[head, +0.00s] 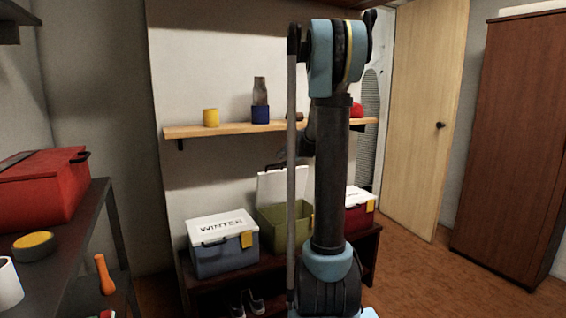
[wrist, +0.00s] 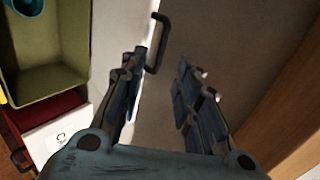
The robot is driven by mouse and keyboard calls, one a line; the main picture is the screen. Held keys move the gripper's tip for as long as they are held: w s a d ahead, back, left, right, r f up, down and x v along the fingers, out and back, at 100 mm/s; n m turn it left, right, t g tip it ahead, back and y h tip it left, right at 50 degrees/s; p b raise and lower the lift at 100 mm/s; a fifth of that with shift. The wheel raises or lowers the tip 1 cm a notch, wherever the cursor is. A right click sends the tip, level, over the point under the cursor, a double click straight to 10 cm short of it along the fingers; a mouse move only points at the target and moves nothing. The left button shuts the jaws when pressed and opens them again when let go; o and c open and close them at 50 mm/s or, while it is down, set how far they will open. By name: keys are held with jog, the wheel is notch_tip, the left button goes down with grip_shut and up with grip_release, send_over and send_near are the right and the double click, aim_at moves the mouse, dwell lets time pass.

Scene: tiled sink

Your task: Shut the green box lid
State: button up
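The green box (head: 270,222) stands on the low bench between two other boxes. Its white lid (head: 283,188) is raised, standing roughly upright at the back. In the wrist view the open green box (wrist: 48,75) is at the upper left, with a teal object (wrist: 27,6) inside. The pale lid (wrist: 115,35) shows beside it, with a dark handle (wrist: 160,35) by its free edge. My gripper (wrist: 160,65) is open and empty, its fingers apart near that edge; contact cannot be told. In the head view my arm hides most of the gripper.
A closed blue-grey WINTER box (head: 225,257) is left of the green box, and a red box (head: 360,212) with a white lid right. A wooden wall shelf (head: 230,129) with cups is above. A dark rack (head: 92,215) stands at the left.

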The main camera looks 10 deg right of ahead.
aim_at(275, 165)
jog(key=shift+x, duration=5.75)
jog(key=shift+w+d+r, duration=0.1)
grip_shut()
jog(key=shift+d, duration=0.1)
